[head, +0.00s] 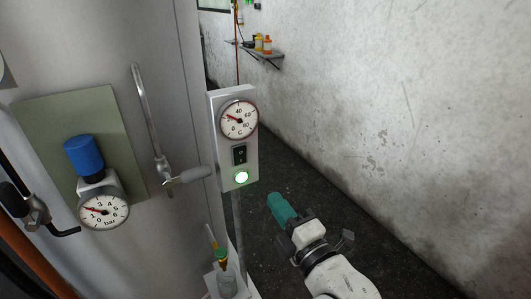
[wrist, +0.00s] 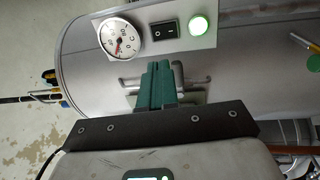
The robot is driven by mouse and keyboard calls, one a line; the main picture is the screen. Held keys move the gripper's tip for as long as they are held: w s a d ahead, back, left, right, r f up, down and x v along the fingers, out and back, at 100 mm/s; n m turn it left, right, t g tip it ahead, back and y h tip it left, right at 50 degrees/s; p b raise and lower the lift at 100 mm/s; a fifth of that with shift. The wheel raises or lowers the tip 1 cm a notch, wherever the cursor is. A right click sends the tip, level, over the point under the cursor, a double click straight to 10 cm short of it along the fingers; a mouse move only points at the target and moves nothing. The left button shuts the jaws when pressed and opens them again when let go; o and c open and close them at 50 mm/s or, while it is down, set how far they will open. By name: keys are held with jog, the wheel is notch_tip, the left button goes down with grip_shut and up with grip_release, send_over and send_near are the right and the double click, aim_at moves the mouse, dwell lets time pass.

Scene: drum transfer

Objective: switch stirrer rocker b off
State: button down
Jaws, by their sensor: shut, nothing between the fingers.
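A black rocker switch (head: 239,154) sits on a pale control panel (head: 224,122), between a round temperature dial (head: 238,119) above and a lit green lamp (head: 241,177) below. The rocker also shows in the wrist view (wrist: 165,36), with the lamp (wrist: 201,26) to its right. I cannot read any letter naming it, nor tell which side is pressed. My gripper (head: 278,204) has teal fingers, shut and empty. It is below and to the right of the panel in the head view, apart from it. In the wrist view the fingertips (wrist: 157,68) appear just below the rocker.
A grey lever handle (head: 187,175) sticks out left of the panel. A blue-capped valve (head: 84,155) with a bar gauge (head: 103,210) is farther left. Dark floor is open to the right, up to a wall.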

jog(key=shift+w+r, duration=0.15)
jog(key=shift+w, duration=0.1)
jog(key=p, duration=0.6)
send_near(242, 152)
jog(key=x, duration=0.5)
jog(key=shift+r, duration=0.1)
jog(key=shift+x, duration=0.95)
